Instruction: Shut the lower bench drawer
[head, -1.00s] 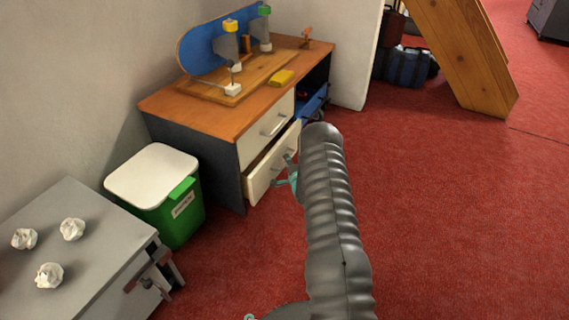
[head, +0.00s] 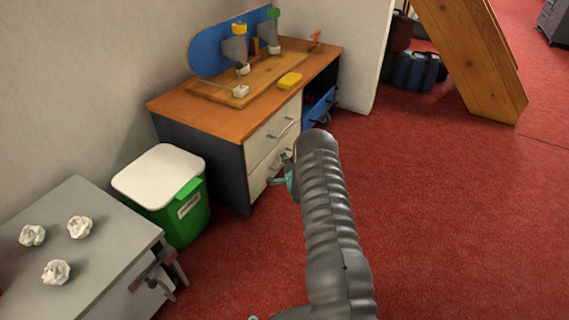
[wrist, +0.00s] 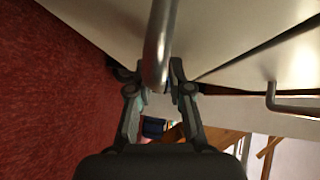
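The bench (head: 215,122) has a wooden top and two pale drawers, one above the other. The lower drawer (head: 258,184) stands almost flush under the upper drawer (head: 272,133). In the wrist view a narrow gap shows along the edge between the two fronts, so the lower drawer looks slightly out. My gripper (wrist: 157,96) is at the lower drawer's front, with its fingers on both sides of the bar handle (wrist: 160,45) and seemingly closed on it. In the head view my arm hides most of the gripper (head: 287,172) and part of the drawer front.
A green bin (head: 182,215) with a white lid stands left of the bench. A grey cabinet (head: 110,240) with crumpled paper is at the front left. Red floor (head: 440,210) is clear at right.

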